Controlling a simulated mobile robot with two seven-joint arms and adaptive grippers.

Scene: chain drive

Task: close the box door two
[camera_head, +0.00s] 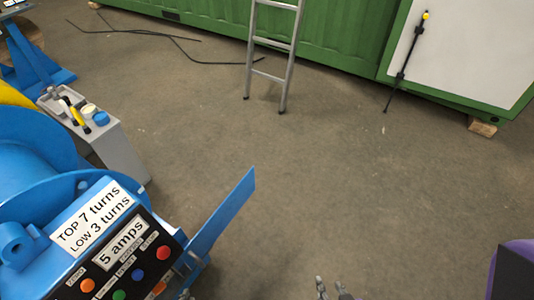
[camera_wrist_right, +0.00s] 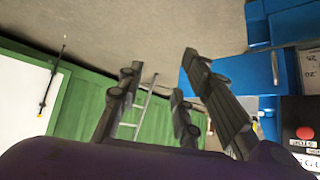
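A flat blue door panel (camera_head: 224,216) stands swung out from the right side of the blue box with the control panel (camera_head: 122,262). I cannot tell from a label whether it is door two. The blue panel also shows in the right wrist view (camera_wrist_right: 238,70), beyond the fingers on the right. My right gripper (camera_head: 331,289) is at the bottom edge of the head view, to the right of the door and apart from it. In the right wrist view its dark fingers (camera_wrist_right: 160,85) are spread with nothing between them. My left gripper is not in view.
Blue round machinery (camera_head: 35,155) and a grey cabinet (camera_head: 118,152) with tools on top stand at left. A ladder (camera_head: 271,50) leans at a green container (camera_head: 330,35) at the back. The floor right of the door is clear.

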